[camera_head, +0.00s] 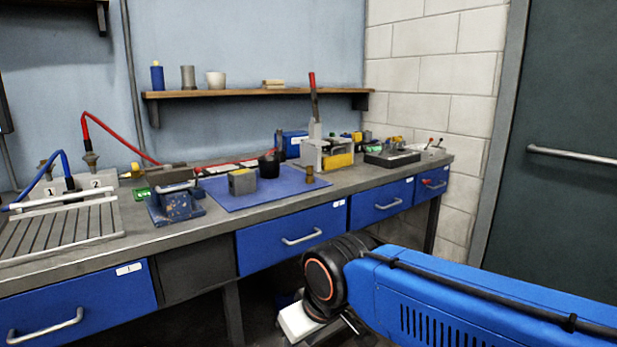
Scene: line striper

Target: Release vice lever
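A blue bench vice (174,204) with grey jaws stands near the front edge of the workbench, left of the blue mat. Its lever is too small to make out clearly. Further right, a grey and yellow fixture (326,152) carries an upright lever with a red grip (312,80); I cannot tell whether this is the lever named in the task. My blue arm reaches in from the lower right, and my gripper (308,325) is low in front of the bench, mostly hidden behind the arm's dark joint. It is well apart from both. Its fingers cannot be made out.
The workbench (225,222) has blue drawers with bar handles. A blue mat (235,196) holds a grey block (242,181), a black cup (268,165) and a small brass cylinder (310,174). A slatted rack (60,225) stands at left. A wall shelf (220,93) hangs above.

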